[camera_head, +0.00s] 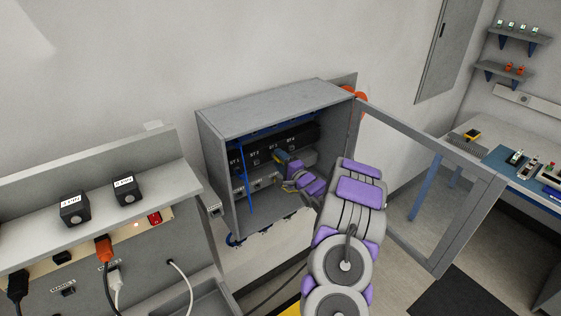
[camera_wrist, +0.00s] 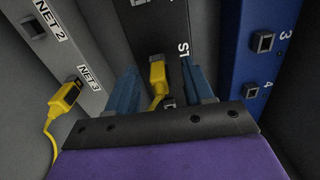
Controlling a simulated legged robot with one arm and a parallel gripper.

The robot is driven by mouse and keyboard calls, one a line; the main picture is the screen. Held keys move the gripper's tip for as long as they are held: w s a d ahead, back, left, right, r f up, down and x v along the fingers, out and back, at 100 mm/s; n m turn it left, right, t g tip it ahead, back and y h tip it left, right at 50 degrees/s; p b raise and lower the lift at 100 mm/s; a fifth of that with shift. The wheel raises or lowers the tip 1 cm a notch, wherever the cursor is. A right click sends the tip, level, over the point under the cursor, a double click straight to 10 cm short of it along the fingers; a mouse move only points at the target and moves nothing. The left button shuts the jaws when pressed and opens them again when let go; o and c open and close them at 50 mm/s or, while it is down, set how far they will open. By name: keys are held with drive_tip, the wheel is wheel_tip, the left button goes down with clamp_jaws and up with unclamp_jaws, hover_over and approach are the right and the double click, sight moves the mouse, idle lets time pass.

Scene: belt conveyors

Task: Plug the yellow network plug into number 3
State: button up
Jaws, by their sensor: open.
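My gripper (camera_wrist: 160,88) is open inside the grey cabinet (camera_head: 275,92); its blue fingers stand apart. A yellow network plug (camera_wrist: 157,76) lies between the fingers, in front of a dark unit whose label is partly hidden and begins "ST". I cannot tell whether this plug sits in a port. A second yellow plug (camera_wrist: 66,97), with a yellow cable, is at the NET 3 port on the grey panel at the left. Port 3 (camera_wrist: 264,42) on the blue panel (camera_wrist: 240,70) at the right looks empty, with port 4 (camera_wrist: 252,90) below it. In the head view my gripper (camera_head: 283,163) is small and partly hidden.
The cabinet's glazed door (camera_head: 425,185) stands open to the right of my arm. A row of black units (camera_head: 275,145) fills the cabinet's upper part. A bench with a shelf (camera_head: 100,205) is at the left, and a worktable (camera_head: 510,165) at the right.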

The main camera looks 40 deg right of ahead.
drive_tip(key=shift+s, duration=0.1)
drive_tip(key=s, duration=1.7)
drive_tip(key=shift+a+f, duration=0.35)
drive_tip(key=shift+a, duration=0.1)
drive_tip(key=w+a+f+n+g+b, duration=0.1)
drive_tip(key=w+a+n+g+b, duration=0.1)
drive_tip(key=w+a+n+g, duration=0.35)
drive_tip(key=s+a+r+n+g+h+b, duration=0.1)
drive_tip(key=s+a+n+g+h+b, duration=0.1)
drive_tip(key=s+a+n+g, duration=0.45)
drive_tip(key=s+a+r+n+g+y+b, duration=0.1)
drive_tip(key=s+a+n+g+b, duration=0.1)
drive_tip(key=s+a, duration=1.1)
drive_tip(key=s+a+r+n+g+y+b, duration=0.2)
drive_tip(key=s+a+n+g, duration=0.3)
drive_tip(key=s+a, duration=0.8)
drive_tip(key=s+g, duration=0.1)
drive_tip(key=s, duration=0.3)
drive_tip(key=shift+s+a, duration=0.2)
drive_tip(key=shift+s, duration=0.05)
